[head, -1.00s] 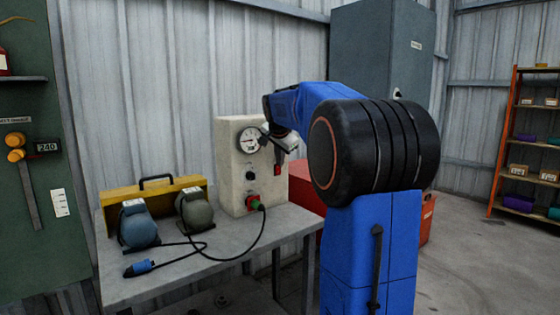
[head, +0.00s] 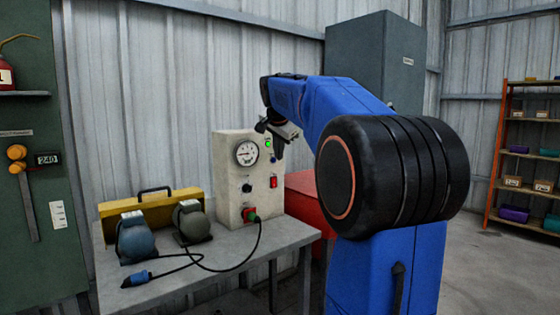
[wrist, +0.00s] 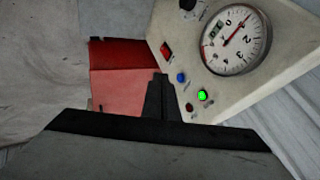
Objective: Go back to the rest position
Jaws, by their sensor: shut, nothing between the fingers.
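My gripper (head: 279,142) is held in the air at the upper right of the cream control box (head: 228,190). It is shut with nothing in it, and its closed fingers show in the wrist view (wrist: 160,97). The box stands on the grey bench and carries a round gauge (head: 246,152), a lit green lamp (head: 267,144), a red switch (head: 273,182) and a dark knob. The gripper looks apart from the box. In the wrist view the gauge (wrist: 235,40) and lit green lamp (wrist: 203,95) lie beyond the fingers.
A blue-grey motor-like unit (head: 136,240) and an olive one (head: 191,222) sit on the bench (head: 215,262) with a yellow case (head: 115,208). A black cable runs from the box's socket to a blue connector (head: 137,279). A red cabinet (head: 303,205) stands behind my arm. Open floor lies right.

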